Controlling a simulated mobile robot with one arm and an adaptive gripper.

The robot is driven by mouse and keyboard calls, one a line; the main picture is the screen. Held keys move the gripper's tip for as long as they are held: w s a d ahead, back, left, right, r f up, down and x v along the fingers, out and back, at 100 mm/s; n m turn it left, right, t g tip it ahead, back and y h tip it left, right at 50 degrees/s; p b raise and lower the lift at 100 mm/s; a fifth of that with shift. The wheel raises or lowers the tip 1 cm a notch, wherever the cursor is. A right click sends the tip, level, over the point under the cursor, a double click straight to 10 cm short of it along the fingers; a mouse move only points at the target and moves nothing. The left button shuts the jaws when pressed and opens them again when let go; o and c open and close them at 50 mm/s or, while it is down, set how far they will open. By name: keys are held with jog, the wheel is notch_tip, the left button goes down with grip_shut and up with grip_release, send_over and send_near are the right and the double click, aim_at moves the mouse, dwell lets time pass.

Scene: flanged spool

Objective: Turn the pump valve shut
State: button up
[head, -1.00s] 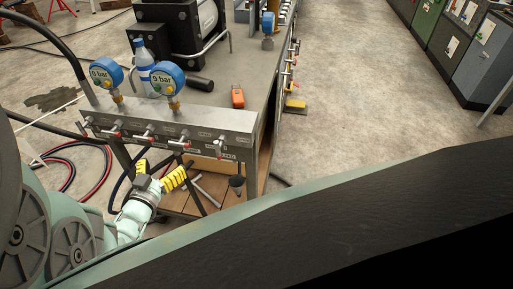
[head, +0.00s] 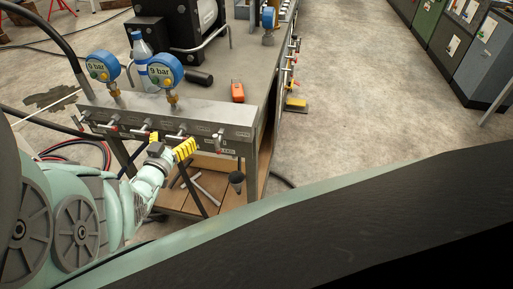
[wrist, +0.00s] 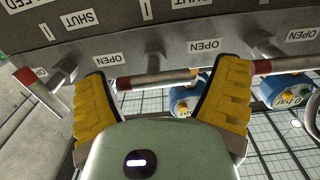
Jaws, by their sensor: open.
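A grey valve panel (head: 165,118) on the bench front carries a row of several small levers with red ends. My gripper (head: 169,142) is in front of its lower middle, with yellow fingers spread. In the wrist view, my gripper (wrist: 166,72) is open, and a red-ended lever (wrist: 155,80) lies crosswise between the fingertips, not clamped. OPEN labels (wrist: 203,46) and SHUT labels (wrist: 80,19) show on the panel. Another red-ended lever (wrist: 40,80) is left of the fingers, and one (wrist: 283,65) is by the right finger. I cannot read which valve is the pump's.
Two blue gauges (head: 165,71) stand on the panel; the right one reads 9 bar. A bottle (head: 142,55), an orange device (head: 238,91) and a black machine (head: 178,25) are on the bench. Hoses (head: 75,150) lie at the left. Open floor (head: 350,85) is at the right.

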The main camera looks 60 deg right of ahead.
jog(key=shift+c, duration=0.2)
jog(key=shift+s, duration=0.15)
jog(key=c, duration=0.6)
jog(key=shift+a+f, duration=0.1)
jog(key=c, duration=0.3)
